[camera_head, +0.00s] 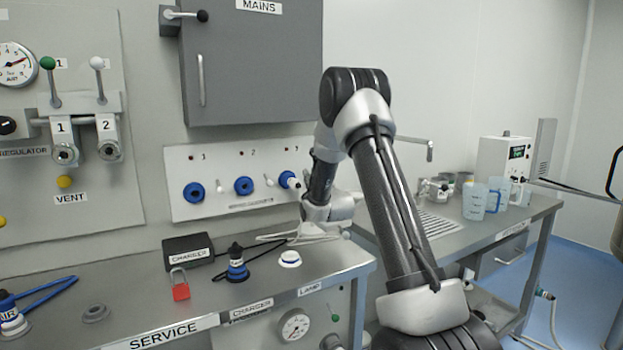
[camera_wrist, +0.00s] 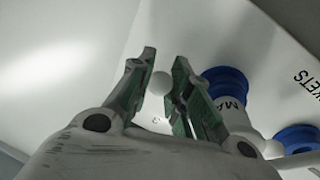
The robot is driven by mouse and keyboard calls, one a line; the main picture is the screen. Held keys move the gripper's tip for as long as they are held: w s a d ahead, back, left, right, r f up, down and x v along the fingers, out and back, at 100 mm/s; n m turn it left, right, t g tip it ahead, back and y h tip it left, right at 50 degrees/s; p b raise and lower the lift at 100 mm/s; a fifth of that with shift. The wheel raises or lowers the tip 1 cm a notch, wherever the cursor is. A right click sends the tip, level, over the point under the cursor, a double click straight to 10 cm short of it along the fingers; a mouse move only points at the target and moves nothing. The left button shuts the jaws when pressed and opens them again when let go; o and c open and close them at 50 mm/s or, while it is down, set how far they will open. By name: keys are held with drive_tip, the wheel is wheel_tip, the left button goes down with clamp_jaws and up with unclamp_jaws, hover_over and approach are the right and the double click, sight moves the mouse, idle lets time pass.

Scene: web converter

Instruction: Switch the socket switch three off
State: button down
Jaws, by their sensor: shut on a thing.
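The white socket panel (camera_head: 240,212) on the wall carries blue sockets numbered 1, 2 and 3. Small white ball-ended switches stand beside socket one (camera_head: 194,192) and socket two (camera_head: 244,186). Socket three (camera_head: 287,179) has a plug in it. In the head view switch three is hidden behind my arm's end. In the wrist view the white ball knob of switch three (camera_wrist: 160,83) sits between the fingertips of my gripper (camera_wrist: 164,78), which is shut on it. A plugged blue socket (camera_wrist: 226,80) is close to the right finger.
A grey MAINS cabinet (camera_head: 255,65) hangs above the panel. The service bench (camera_head: 130,278) below holds a black charger box (camera_head: 187,249), a red padlock (camera_head: 181,289) and a blue connector (camera_head: 237,265). A second bench with jugs (camera_head: 474,202) stands at the right.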

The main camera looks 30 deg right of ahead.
idle(0.3)
drive_tip(key=c, duration=1.3)
unclamp_jaws()
drive_tip(key=shift+r, duration=0.15)
wheel_tip(320, 180, up, 10)
drive_tip(key=shift+f, duration=0.1)
